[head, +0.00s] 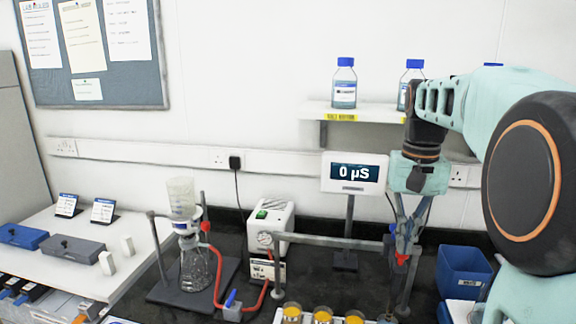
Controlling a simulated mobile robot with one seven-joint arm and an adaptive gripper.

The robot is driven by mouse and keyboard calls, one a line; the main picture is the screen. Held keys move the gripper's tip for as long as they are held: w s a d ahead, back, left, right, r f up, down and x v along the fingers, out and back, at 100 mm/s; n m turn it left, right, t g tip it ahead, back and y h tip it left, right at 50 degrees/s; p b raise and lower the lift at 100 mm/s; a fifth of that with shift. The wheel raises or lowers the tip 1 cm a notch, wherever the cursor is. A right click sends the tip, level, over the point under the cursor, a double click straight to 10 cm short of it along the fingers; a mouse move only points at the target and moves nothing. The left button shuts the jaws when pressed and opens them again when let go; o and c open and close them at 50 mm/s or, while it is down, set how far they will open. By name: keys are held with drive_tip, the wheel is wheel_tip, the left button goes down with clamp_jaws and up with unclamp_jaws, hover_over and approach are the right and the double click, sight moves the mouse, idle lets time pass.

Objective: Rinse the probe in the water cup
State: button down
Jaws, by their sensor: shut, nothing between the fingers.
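My gripper (409,232) hangs pointing down at right of centre, in front of the wall and beside a stand with a red clamp knob (402,260). Its fingers look close together, and I see nothing held in them. A meter (354,173) on a post reads "0 µS". I cannot make out the probe; the gripper and stand overlap there. Several small cups with amber contents (322,316) stand at the bottom edge, partly cut off. I cannot tell which vessel is the water cup.
A glass flask (196,268) with a funnel on top stands at left, joined by a red hose to a white pump (269,226). A horizontal bar crosses towards the gripper. A blue bin (464,272) stands at right. Blue-capped bottles (344,85) stand on the shelf (325,108).

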sight(402, 257)
drive_tip(key=shift+f+b, duration=1.3)
drive_tip(key=shift+f, duration=0.8)
wheel_tip(402, 257, up, 7)
drive_tip(key=p, duration=0.7)
drive_tip(key=shift+r, duration=0.2)
drive_tip(key=shift+f, duration=0.15)
